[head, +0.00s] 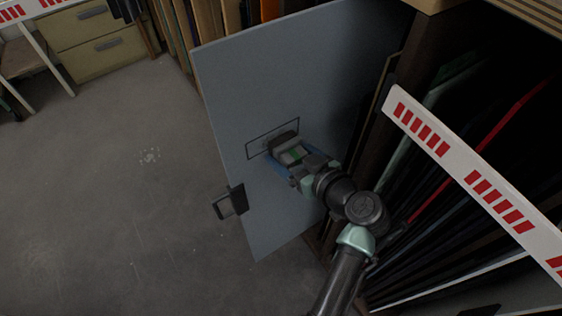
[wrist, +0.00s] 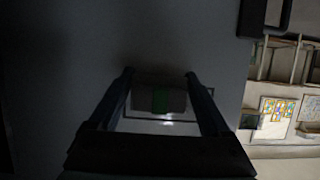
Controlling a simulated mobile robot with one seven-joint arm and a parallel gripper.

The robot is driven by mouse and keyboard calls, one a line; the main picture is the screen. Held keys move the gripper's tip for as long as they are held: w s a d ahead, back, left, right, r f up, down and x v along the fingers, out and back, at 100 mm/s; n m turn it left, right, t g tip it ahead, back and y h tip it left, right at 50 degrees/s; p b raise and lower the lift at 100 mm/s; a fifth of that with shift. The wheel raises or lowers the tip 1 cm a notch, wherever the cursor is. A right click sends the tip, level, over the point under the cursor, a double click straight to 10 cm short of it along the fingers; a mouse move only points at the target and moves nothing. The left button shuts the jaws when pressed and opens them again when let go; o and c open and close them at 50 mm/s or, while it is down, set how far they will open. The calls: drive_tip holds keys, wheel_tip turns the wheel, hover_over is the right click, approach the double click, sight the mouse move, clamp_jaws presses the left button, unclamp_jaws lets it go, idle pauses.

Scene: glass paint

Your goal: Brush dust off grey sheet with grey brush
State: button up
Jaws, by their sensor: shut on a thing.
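The grey sheet (head: 240,90) stands upright and takes up the middle of the head view. A dark rectangular outline (head: 257,146) is marked on it. My gripper (head: 289,155) is at the sheet, shut on the grey brush, a block with a green patch (head: 292,154). In the wrist view the brush (wrist: 174,101) sits between the two fingers of my gripper (wrist: 160,95), against or very near the sheet (wrist: 70,35) and over part of the outline. Its bristles are hidden, so contact is not certain. I cannot make out dust inside the outline.
A dark clamp-like block (head: 229,203) sits on the sheet's left edge. A red-and-white striped barrier (head: 470,180) crosses the right, before a rack of upright panels (head: 470,120). Drawers (head: 98,45) stand at the back left. The concrete floor (head: 100,190) on the left is clear.

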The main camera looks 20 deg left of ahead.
sight(250, 162)
drive_tip(key=shift+w+d+b, duration=0.7)
drive_tip(key=shift+w+b, duration=0.2)
drive_tip(key=shift+w+d+b, duration=0.65)
drive_tip(key=shift+w+b, duration=0.2)
drive_tip(key=shift+a, duration=0.1)
drive_tip(key=shift+s+a+p, duration=0.5)
drive_tip(key=shift+s+a, duration=0.4)
drive_tip(key=shift+s, duration=0.3)
drive_tip(key=shift+s+a+p, duration=0.45)
drive_tip(key=shift+s+a, duration=0.5)
drive_tip(key=shift+s, duration=0.3)
drive_tip(key=shift+s+a+p, duration=0.5)
drive_tip(key=shift+s+a, duration=0.4)
drive_tip(key=shift+s, duration=0.3)
drive_tip(key=shift+s+a+r+p, duration=0.15)
drive_tip(key=shift+s+a+p, duration=0.15)
drive_tip(key=shift+s+a, duration=0.8)
drive_tip(key=shift+d+r, duration=0.2)
drive_tip(key=shift+w+d+b, duration=0.95)
drive_tip(key=shift+w+d, duration=0.4)
drive_tip(key=shift+w, duration=0.15)
drive_tip(key=shift+w+d+f+b, duration=0.1)
drive_tip(key=shift+w+d+b, duration=0.4)
drive_tip(key=shift+w, duration=0.2)
drive_tip(key=shift+w+d+f+b, duration=0.1)
drive_tip(key=shift+w+d+b, duration=0.35)
drive_tip(key=shift+w, duration=0.25)
drive_tip(key=shift+w+d+r+b, duration=0.15)
drive_tip(key=shift+w+d+b, duration=1.35)
drive_tip(key=shift+w, duration=0.3)
